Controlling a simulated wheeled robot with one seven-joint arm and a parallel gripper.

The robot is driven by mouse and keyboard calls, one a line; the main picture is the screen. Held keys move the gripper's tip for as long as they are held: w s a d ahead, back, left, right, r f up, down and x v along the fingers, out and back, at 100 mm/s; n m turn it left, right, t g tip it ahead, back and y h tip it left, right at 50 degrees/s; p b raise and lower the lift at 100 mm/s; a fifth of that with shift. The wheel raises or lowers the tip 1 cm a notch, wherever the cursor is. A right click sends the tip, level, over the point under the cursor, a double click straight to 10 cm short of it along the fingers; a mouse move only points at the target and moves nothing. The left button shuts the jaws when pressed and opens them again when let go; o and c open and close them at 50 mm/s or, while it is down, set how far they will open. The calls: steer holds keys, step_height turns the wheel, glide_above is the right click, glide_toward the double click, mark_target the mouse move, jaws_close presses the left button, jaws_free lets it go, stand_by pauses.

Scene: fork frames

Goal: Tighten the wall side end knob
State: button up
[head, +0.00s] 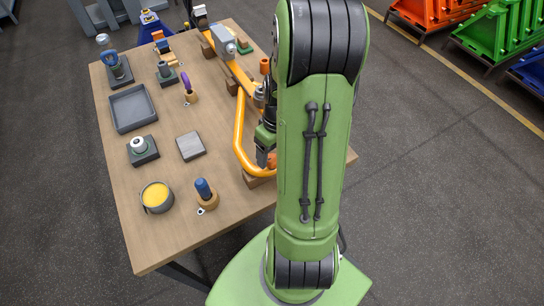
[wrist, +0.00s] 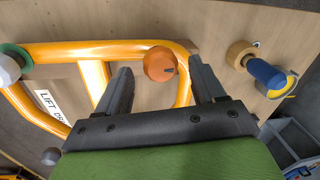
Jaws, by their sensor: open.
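An orange round knob (wrist: 160,64) with a dark mark on its face sits at the bent end of an orange tube frame (wrist: 112,50) in the wrist view. My gripper (wrist: 161,67) is open, with one dark finger on each side of the knob and visible gaps between. In the head view my gripper (head: 265,141) is low over the near end of the frame (head: 239,130), and an orange knob (head: 271,160) shows just below it, partly hidden by my arm. Another orange knob (head: 264,66) stands farther along the frame. I cannot tell which end is the wall side.
On the wooden table (head: 165,245) are a blue-handled tool in a wooden holder (head: 204,191), a yellow-filled tin (head: 156,196), a grey plate (head: 190,146) and a grey tray (head: 132,108). The near left table corner is clear. Coloured bins stand beyond, upper right.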

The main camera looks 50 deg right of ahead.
steer(key=shift+w+a+f, duration=0.1)
steer(key=shift+a+f, duration=0.05)
steer(key=shift+f, duration=0.55)
steer(key=c, duration=1.1)
steer(key=shift+m, duration=0.4)
steer(key=m+b, duration=0.1)
steer(key=m, duration=0.3)
steer(key=shift+t, duration=0.4)
steer(key=m+b, duration=0.1)
steer(key=m, duration=0.4)
steer(key=shift+h, duration=0.3)
steer(key=m, duration=0.4)
steer(key=shift+s+r+t, duration=0.1)
steer(key=shift+s+t, duration=0.1)
steer(key=shift+t, duration=0.1)
steer(key=m+h+b, duration=0.1)
steer(key=m, duration=0.3)
steer(key=shift+m, duration=0.6)
